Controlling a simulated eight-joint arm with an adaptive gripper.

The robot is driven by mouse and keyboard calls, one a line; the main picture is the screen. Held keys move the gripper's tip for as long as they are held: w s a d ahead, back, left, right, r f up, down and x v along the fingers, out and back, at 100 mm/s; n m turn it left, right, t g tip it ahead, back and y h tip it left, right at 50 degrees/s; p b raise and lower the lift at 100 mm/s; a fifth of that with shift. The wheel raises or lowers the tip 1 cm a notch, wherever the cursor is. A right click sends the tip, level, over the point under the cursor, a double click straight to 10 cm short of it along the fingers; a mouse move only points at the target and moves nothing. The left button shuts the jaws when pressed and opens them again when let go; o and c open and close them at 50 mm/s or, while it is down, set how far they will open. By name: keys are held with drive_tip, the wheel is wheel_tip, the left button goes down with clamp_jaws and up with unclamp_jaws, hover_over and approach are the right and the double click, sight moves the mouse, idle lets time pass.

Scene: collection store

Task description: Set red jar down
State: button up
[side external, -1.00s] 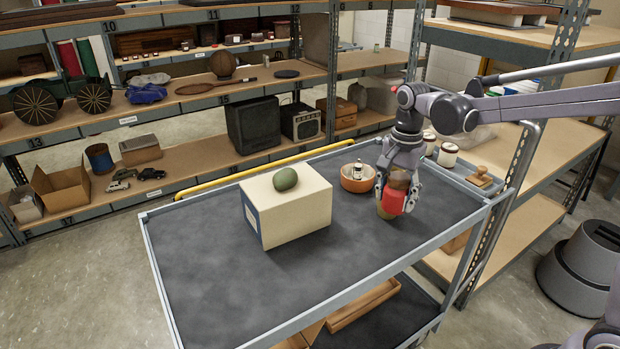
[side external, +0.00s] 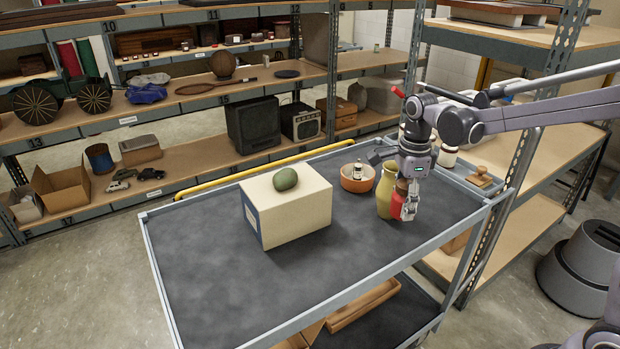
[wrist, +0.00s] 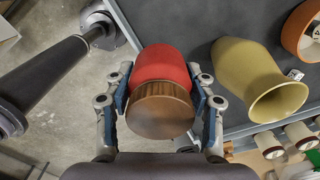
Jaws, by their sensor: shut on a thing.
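The red jar (side external: 397,206) with a brown lid is between the fingers of my gripper (side external: 408,207), over the right part of the dark trolley top (side external: 220,275). In the wrist view the fingers of my gripper (wrist: 160,98) close on both sides of the red jar (wrist: 161,65), near its brown lid (wrist: 160,112). A yellow-green vase (side external: 384,193) stands upright just left of the jar in the side view. The vase also shows right of the jar in the wrist view (wrist: 245,70). Whether the jar's base touches the trolley top is unclear.
An orange bowl (side external: 357,184) holding a small bottle stands behind the vase. A cream box (side external: 295,215) with a green egg-shaped object (side external: 286,179) on top stands left. White jars (side external: 447,155) stand at the back right. The trolley's front and left areas are clear.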

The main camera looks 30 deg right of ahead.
hover_over(350, 251)
wheel_tip(350, 251, down, 7)
drive_tip(key=shift+s+r, duration=0.1)
drive_tip(key=shift+f, duration=1.9)
drive_tip(key=shift+f, duration=0.1)
drive_tip(key=o, duration=1.2)
drive_tip(key=shift+o, duration=0.2)
